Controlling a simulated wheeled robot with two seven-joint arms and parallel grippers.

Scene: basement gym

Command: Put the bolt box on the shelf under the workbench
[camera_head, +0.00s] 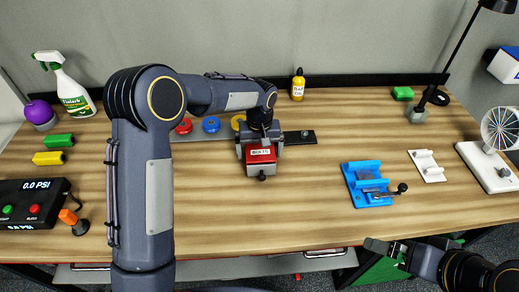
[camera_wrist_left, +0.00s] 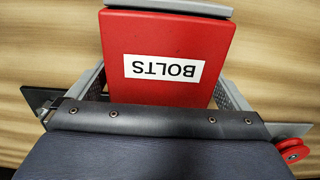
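The bolt box (camera_head: 261,155) is red with a white label, over the back middle of the workbench (camera_head: 290,218). My left gripper (camera_head: 261,147) reaches it from behind, with one finger along each side. In the left wrist view the bolt box (camera_wrist_left: 168,38) fills the space between the fingers, which meet its sides with no visible gap. I cannot tell whether it rests on the bench top. My right gripper (camera_head: 388,249) is low at the front right, apart from everything; its opening is unclear. The shelf (camera_head: 212,268) shows only partly below the bench's front edge.
A blue fixture (camera_head: 368,187) and a white bracket (camera_head: 427,166) stand right of the box. Coloured spools (camera_head: 211,125) are behind my left arm. A pressure display (camera_head: 32,204) is at the left. The front middle of the bench is clear.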

